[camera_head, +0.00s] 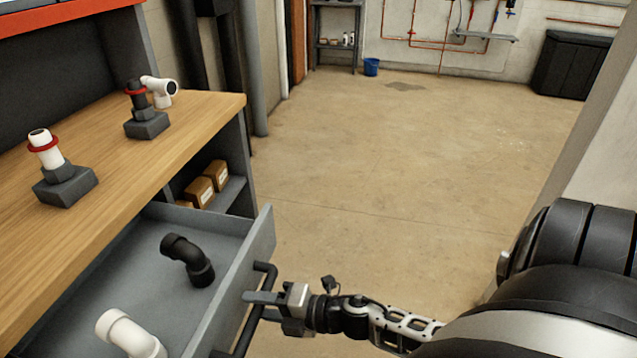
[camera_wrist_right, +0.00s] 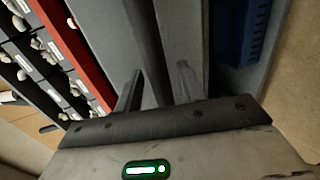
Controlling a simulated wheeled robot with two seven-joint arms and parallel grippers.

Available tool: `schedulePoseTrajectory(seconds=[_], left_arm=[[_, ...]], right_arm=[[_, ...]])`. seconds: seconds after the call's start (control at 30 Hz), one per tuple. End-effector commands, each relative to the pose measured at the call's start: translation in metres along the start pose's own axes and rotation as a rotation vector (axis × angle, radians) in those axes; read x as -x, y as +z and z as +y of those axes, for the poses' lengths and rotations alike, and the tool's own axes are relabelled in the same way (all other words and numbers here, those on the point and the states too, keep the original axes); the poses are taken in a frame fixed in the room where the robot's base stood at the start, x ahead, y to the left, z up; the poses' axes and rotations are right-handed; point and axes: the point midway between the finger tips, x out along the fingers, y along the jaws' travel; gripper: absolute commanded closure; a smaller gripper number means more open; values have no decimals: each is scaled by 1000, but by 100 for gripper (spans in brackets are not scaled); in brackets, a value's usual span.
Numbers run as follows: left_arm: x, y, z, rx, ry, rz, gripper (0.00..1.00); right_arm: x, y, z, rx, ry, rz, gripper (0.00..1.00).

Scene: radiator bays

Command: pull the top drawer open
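The grey top drawer (camera_head: 125,248) stands pulled out from under the wooden bench top in the head view. A black elbow fitting (camera_head: 188,258) and a white elbow fitting (camera_head: 128,332) lie in it. Its dark bar handle (camera_head: 258,300) runs along the drawer front. My right gripper (camera_head: 262,305) is at the handle, with one finger on each side of the bar. In the right wrist view the bar (camera_wrist_right: 148,45) passes between the two fingers (camera_wrist_right: 158,88); whether they press on it is hard to tell. My left gripper is not in view.
The wooden bench top (camera_head: 190,125) holds two dark blocks with pipe fittings (camera_head: 65,175). Small brown boxes (camera_head: 200,190) sit on a shelf below it. The floor (camera_head: 370,170) to the right is clear, with a blue bucket (camera_head: 371,67) far back.

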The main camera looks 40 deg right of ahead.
Motion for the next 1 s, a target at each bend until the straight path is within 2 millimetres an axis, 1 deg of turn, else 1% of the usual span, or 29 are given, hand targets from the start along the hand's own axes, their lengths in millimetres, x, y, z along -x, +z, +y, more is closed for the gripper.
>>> schedulePoseTrajectory(seconds=[0.17,0.4,0.6,0.7,0.8,1.0], left_arm=[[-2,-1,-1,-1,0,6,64],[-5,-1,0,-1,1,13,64],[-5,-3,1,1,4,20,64],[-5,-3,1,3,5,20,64],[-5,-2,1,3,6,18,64],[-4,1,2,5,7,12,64]], right_arm=[[28,-1,-2,1,-4,1,60],[88,-1,-3,0,-6,1,60],[129,0,-1,0,-4,0,60],[143,0,-1,1,-3,0,60],[151,0,0,2,-1,0,60],[156,1,0,3,0,0,60]])
